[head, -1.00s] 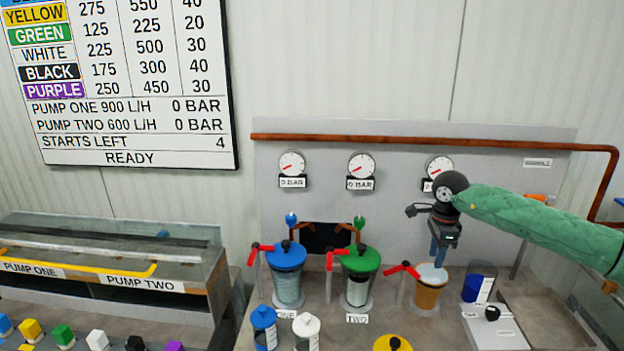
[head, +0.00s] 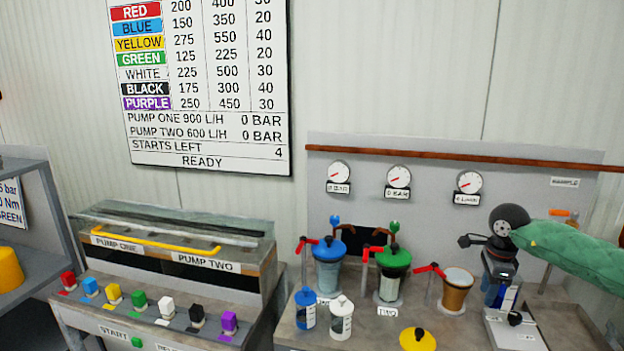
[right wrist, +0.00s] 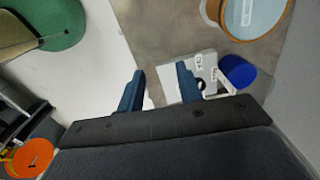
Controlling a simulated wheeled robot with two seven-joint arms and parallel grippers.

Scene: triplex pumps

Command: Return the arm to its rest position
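My right arm in its green sleeve comes in from the right in the head view. Its gripper (head: 497,292) points down above the bench, to the right of the amber cup (head: 456,292). In the right wrist view the two blue fingers (right wrist: 160,92) stand apart with nothing between them. Beyond them are a white block with a black knob (right wrist: 198,76), a blue cylinder (right wrist: 238,72) and part of the amber cup (right wrist: 222,14). My left gripper is not in view.
Blue-lidded (head: 327,270) and green-lidded (head: 392,273) vessels with red levers stand left of the amber cup. A blue-topped jar (head: 305,310), a white-topped jar (head: 341,318) and a yellow lid (head: 417,340) are in front. A glass-fronted cabinet (head: 170,250) with coloured buttons stands left.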

